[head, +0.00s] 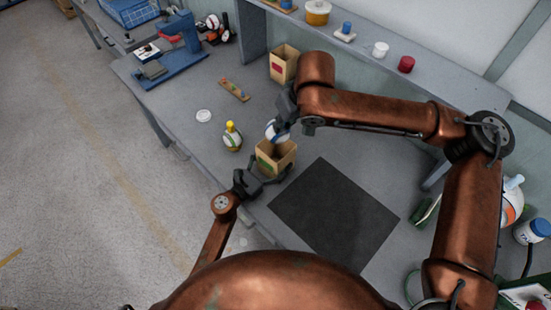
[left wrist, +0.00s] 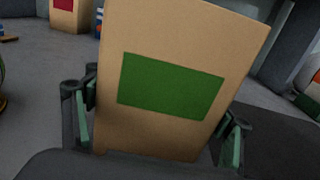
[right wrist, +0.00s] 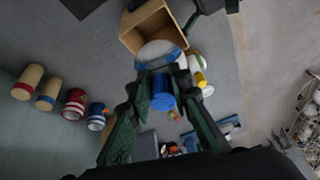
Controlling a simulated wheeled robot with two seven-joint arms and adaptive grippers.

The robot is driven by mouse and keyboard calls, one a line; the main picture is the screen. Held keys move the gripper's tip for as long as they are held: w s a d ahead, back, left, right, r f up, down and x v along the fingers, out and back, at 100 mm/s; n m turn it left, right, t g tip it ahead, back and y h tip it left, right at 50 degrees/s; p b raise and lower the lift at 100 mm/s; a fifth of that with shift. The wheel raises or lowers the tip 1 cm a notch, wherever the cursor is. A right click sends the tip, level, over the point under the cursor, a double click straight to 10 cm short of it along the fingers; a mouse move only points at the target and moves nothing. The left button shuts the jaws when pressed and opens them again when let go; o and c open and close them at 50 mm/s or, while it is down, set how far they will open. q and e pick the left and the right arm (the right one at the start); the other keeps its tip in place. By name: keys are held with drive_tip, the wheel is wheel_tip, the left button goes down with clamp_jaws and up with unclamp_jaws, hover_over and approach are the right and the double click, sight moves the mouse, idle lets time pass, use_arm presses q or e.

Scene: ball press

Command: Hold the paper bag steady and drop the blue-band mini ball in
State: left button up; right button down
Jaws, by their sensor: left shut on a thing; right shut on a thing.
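The open-topped paper bag (head: 266,163) stands upright near the table's front edge, its green label facing my left wrist camera (left wrist: 150,130). My left gripper (head: 263,181) is shut on the bag, with one finger on each side low down in the left wrist view (left wrist: 160,135). The blue-band mini ball (head: 271,131) is white with a blue band and hangs just above the bag's opening. My right gripper (head: 282,124) is shut on it. In the right wrist view the ball (right wrist: 157,50) overlaps the bag's rim, and its blue knob (right wrist: 162,92) sits between the fingers.
A second bag with a red label (head: 283,64) stands farther back. A dark mat (head: 335,213) lies to the right. A white disc (head: 204,116) and a blue press (head: 178,50) are to the left.

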sight(285, 136)
drive_tip(key=shift+f, duration=3.65)
drive_tip(key=c, duration=1.7)
unclamp_jaws()
drive_tip(key=v, duration=1.2)
use_arm(q)
drive_tip(key=o, duration=1.3)
